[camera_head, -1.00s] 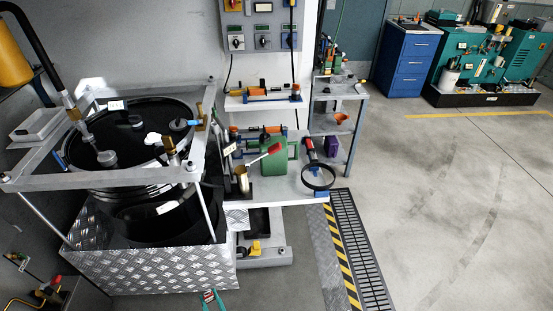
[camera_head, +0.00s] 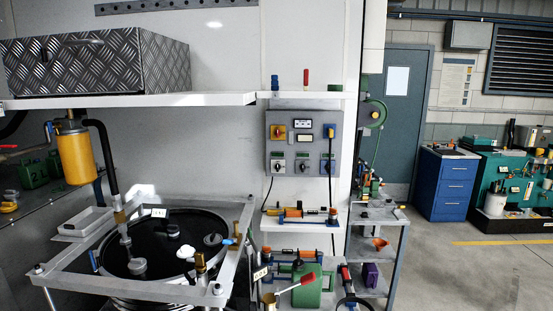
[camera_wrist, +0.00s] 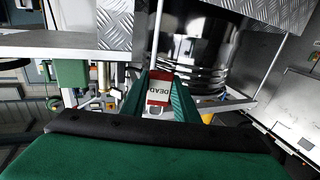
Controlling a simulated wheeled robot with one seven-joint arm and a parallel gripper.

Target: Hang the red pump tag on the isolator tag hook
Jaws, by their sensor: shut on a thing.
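My gripper (camera_wrist: 158,102), with green fingers, shows only in the wrist view. It is shut on a small tag (camera_wrist: 159,90) with a red end and a white face reading "DEAD". The task's red pump tag seems to be this one. In the head view, a grey control panel (camera_head: 304,148) hangs on the back wall. A yellow and red rotary switch (camera_head: 277,132), apparently the isolator, sits at its upper left. I cannot make out a tag hook there. My gripper is away from the panel and out of the head view.
A strapped black tank in a grey frame (camera_head: 60,255) stands at left. A white shelf (camera_head: 150,101) bearing a diamond-plate box (camera_head: 100,68) juts out above it. A small ledge (camera_head: 300,227) and a green can (camera_head: 308,290) lie below the panel. Open floor (camera_head: 480,270) is at right.

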